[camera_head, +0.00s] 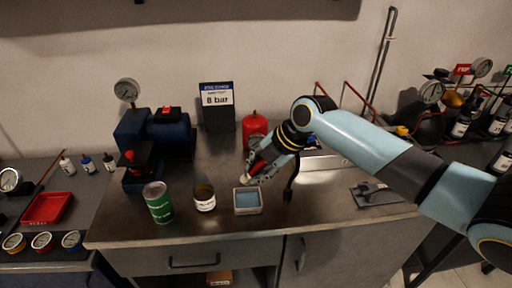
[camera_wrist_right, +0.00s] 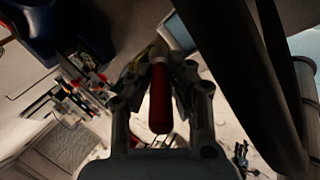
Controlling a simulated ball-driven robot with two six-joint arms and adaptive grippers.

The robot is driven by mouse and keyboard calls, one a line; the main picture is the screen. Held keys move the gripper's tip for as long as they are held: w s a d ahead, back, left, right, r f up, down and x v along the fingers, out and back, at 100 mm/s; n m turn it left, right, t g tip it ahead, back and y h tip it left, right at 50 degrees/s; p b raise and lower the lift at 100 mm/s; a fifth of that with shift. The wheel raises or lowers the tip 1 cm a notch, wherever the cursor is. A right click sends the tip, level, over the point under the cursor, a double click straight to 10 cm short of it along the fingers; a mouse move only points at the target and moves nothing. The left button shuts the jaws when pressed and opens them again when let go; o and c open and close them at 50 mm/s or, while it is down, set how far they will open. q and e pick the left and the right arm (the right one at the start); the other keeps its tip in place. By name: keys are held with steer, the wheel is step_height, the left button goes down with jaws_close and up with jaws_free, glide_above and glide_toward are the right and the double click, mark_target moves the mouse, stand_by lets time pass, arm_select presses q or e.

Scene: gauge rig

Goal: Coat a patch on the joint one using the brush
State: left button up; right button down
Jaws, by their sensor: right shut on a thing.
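My right gripper (camera_head: 262,172) is shut on the brush, whose red handle (camera_wrist_right: 159,98) lies between the fingers in the right wrist view. In the head view a bit of the red brush (camera_head: 257,168) shows, tilted down to the left, just behind the light tray with a blue inside (camera_head: 248,209). The gripper hides much of it, and I cannot tell whether the brush touches anything. I cannot make out which part is joint one. Thin copper-red pipes (camera_head: 356,94) rise behind my right arm, which covers part of that area. My left gripper is not in view.
A green can (camera_head: 158,203) and a dark jar with a white label (camera_head: 204,197) stand left of the tray. A blue pump-like unit (camera_head: 170,135), an 8 bar sign (camera_head: 217,98) and a red canister (camera_head: 255,128) stand behind. A dark metal piece (camera_head: 374,194) lies on the right.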

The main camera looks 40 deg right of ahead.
steer(key=shift+s+f, duration=0.1)
steer(key=shift+f, duration=0.15)
step_height(320, 180, down, 6)
steer(key=b, duration=0.4)
steer(key=shift+r+b, duration=0.15)
steer(key=shift+b, duration=0.25)
steer(key=shift+f+b, duration=0.65)
stand_by(1.3)
stand_by(0.5)
step_height(320, 180, up, 7)
steer(key=p, duration=0.5)
steer(key=shift+p, duration=0.4)
